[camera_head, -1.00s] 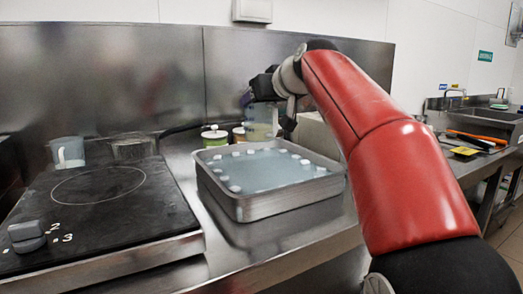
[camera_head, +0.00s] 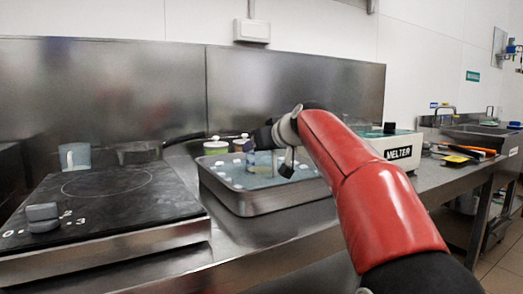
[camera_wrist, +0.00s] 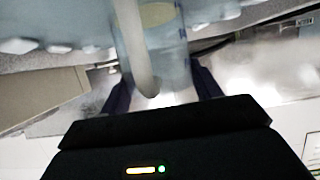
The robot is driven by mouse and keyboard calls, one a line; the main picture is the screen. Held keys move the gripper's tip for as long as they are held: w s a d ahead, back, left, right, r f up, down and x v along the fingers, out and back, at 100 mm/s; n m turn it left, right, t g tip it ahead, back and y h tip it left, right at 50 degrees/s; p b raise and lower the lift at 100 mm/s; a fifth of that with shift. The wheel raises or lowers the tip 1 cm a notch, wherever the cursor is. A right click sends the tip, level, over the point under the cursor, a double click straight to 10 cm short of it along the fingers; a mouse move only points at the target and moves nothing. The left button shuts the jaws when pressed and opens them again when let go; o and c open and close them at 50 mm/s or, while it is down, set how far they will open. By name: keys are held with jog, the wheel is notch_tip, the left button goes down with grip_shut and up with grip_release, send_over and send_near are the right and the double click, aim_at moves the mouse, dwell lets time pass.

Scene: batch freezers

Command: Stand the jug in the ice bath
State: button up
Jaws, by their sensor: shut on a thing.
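The jug (camera_head: 265,161) is see-through and bluish, with something pale yellow inside. It is upright within the rim of the ice bath (camera_head: 255,207), a shallow steel pan of bluish water with white ice cubes. My gripper (camera_head: 268,147) is over the pan and partly covers the jug. In the wrist view, the jug (camera_wrist: 178,45) is close ahead with its pale handle (camera_wrist: 134,45) towards me, and my gripper (camera_wrist: 155,88) is shut on it. The ice bath water (camera_wrist: 60,12) lies beyond it. I cannot tell whether the jug's base touches the pan floor.
A black hob (camera_head: 110,195) with a control knob is at left, with a clear cup (camera_head: 75,156) and a pot (camera_head: 139,152) behind it. Lidded jars (camera_head: 215,147) stand behind the pan. A white melter (camera_head: 398,150) is at right. The counter's front strip is clear.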

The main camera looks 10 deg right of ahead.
jog(key=o, duration=1.5)
jog(key=shift+s+r, duration=0.1)
jog(key=b+v, duration=0.1)
jog(key=v, duration=1)
jog(key=shift+s+b, duration=0.3)
jog(key=shift+s, duration=0.1)
jog(key=shift+s+d+r, duration=0.1)
jog(key=shift+d+r, duration=0.05)
